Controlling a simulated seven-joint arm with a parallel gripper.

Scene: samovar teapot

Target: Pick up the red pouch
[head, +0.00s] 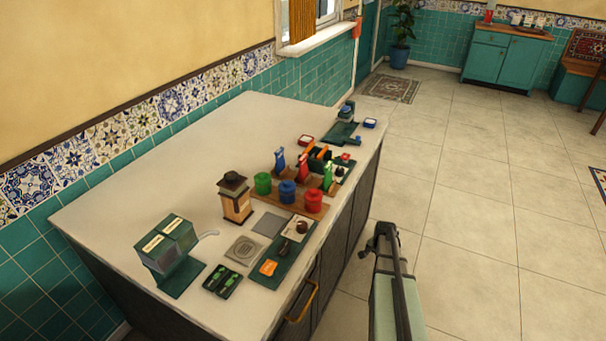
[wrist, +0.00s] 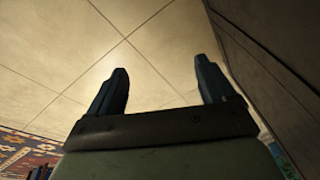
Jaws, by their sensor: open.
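No red thing can be clearly told as the pouch at this size. Among the red things on the counter are a round red canister (head: 314,201), a small red item (head: 345,157) by the dark tray and a red-edged small dish (head: 306,139) farther back. My gripper (head: 382,236) is off the counter's right side, over the floor, apart from all these objects. In the wrist view my gripper (wrist: 160,75) is open and empty, with two dark fingers spread and only floor tiles between them.
The white counter (head: 130,190) has free room at its left and back. A green canister (head: 263,183), a blue canister (head: 287,192), a wooden grinder-like box (head: 235,200) and a green dispenser (head: 170,250) stand there.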

